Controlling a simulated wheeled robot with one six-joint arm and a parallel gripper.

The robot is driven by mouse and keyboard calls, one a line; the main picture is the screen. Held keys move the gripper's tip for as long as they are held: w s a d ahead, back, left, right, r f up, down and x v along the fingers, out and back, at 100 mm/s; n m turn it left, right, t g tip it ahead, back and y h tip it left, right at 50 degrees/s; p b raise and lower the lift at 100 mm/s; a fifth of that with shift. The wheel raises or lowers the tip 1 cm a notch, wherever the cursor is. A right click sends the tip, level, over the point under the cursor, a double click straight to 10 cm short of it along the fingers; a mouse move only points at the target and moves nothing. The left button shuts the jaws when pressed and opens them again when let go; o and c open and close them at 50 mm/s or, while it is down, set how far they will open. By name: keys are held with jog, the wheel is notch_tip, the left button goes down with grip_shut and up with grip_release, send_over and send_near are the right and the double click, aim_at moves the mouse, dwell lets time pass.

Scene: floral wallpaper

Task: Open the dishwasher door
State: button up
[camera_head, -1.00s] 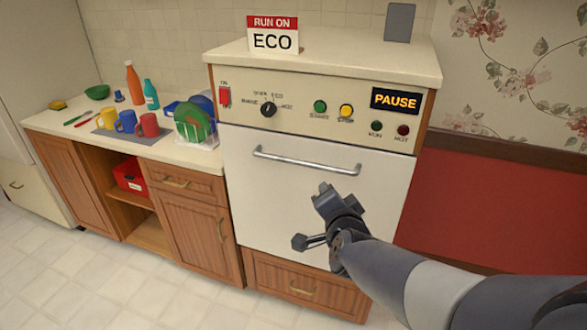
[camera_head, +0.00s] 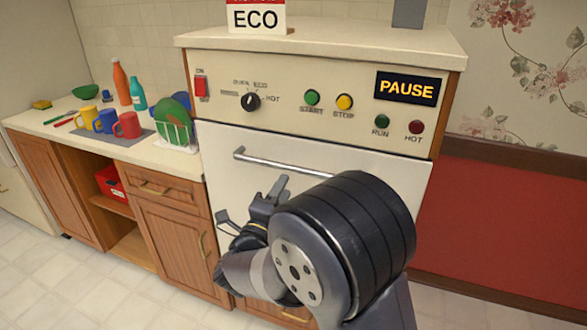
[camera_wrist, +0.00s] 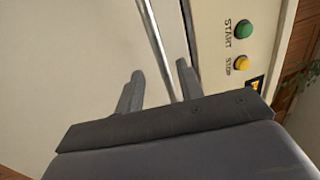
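The dishwasher door (camera_head: 222,180) is a white panel under the control panel and looks shut. Its silver bar handle (camera_head: 285,164) runs across the upper part of the door. It also shows in the wrist view (camera_wrist: 158,42), running lengthwise between the fingers. My gripper (camera_head: 271,190) is just below the handle in the head view. In the wrist view my gripper (camera_wrist: 160,77) is open, one finger on each side of the bar in the picture. I cannot tell whether the bar lies within the fingers' reach. My arm hides the lower door.
The control panel (camera_head: 310,70) above has buttons, a knob and a lit PAUSE display (camera_head: 407,88). An ECO sign (camera_head: 256,18) stands on top. A counter at left holds mugs, bottles and a dish rack (camera_head: 178,132). Tiled floor lies clear in front of the cabinets.

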aim_at(295, 169)
jog(key=p+x, duration=0.1)
jog(key=x, duration=0.7)
jog(key=shift+c, duration=0.2)
grip_shut()
